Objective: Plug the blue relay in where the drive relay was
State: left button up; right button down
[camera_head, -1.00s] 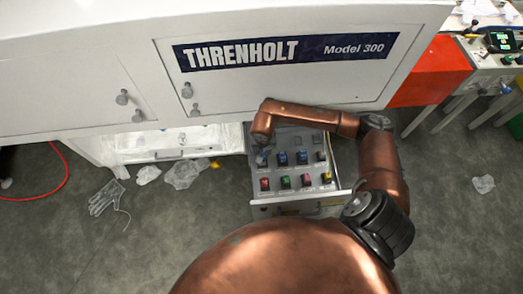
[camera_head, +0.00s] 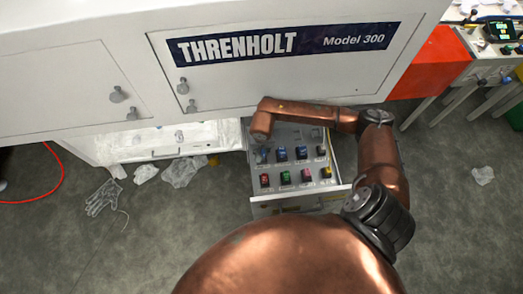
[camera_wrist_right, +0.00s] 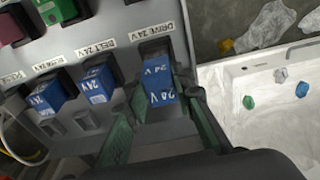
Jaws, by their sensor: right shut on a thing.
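My right gripper (camera_wrist_right: 160,125), with green-lined fingers, is shut on a blue relay (camera_wrist_right: 158,82) marked 24 V. The relay is at the dark socket (camera_wrist_right: 154,47) under the label DRIVE 24 V (camera_wrist_right: 152,32). I cannot tell how deep it sits. In the head view the gripper (camera_head: 262,155) is mostly hidden under my copper wrist, at the left back of the relay panel (camera_head: 262,194). Two other blue relays, one under BELT 24 V (camera_wrist_right: 97,85) and one beside it (camera_wrist_right: 46,98), stand in their sockets. My left gripper is not in view.
The panel sits in an open drawer (camera_head: 290,203) under the white machine (camera_head: 250,90). Its front row holds red, green, pink and yellow relays. A white tray (camera_wrist_right: 275,140) beside it holds a green part (camera_wrist_right: 248,102) and a blue one (camera_wrist_right: 301,90). Film scraps (camera_head: 182,172) litter the floor.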

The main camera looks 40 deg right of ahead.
aim_at(262, 153)
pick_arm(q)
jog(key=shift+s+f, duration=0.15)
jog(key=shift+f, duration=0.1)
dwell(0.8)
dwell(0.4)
pick_arm(e)
jog(key=shift+w+b, duration=0.1)
jog(key=shift+b, duration=0.25)
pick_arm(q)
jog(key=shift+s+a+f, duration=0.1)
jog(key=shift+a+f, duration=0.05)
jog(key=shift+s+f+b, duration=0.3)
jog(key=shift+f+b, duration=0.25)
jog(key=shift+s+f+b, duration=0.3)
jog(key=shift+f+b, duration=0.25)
pick_arm(e)
jog(key=shift+f, duration=1.7)
jog(key=c, duration=1.6)
grip_release()
jog(key=r, duration=0.4)
jog(key=s+r, duration=0.1)
jog(key=r, duration=0.7)
jog(key=shift+s+a, duration=0.2)
jog(key=shift+a, duration=0.2)
